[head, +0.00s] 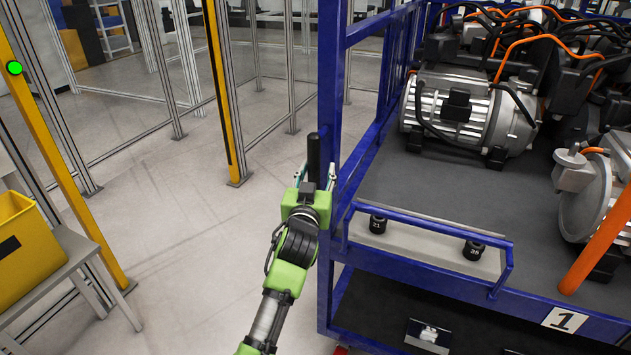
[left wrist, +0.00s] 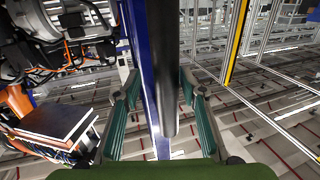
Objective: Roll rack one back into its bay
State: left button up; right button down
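Rack one (head: 420,222) is a blue-framed cart on the right of the head view, with a "1" label (head: 565,319) on its lower front. Grey motor-like drive units (head: 465,112) with orange cables lie on its dark deck. A black upright handle (head: 313,157) is on its left corner post. My left gripper (head: 316,176) is at this handle. In the left wrist view the green-padded fingers (left wrist: 162,100) stand apart on either side of the black handle (left wrist: 167,65), with gaps visible, and the blue post behind it. My right gripper is not in view.
Yellow posts (head: 226,95) and fence panels (head: 125,75) stand to the left; one post carries a green light (head: 14,67). A yellow bin (head: 24,248) sits on a grey table (head: 60,265) at far left. Grey floor (head: 190,235) between is clear.

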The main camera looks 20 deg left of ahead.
pick_arm(q)
jog(key=s+d, duration=0.2)
jog(key=s, duration=0.9)
jog(key=shift+s, duration=0.2)
jog(key=shift+d, duration=0.1)
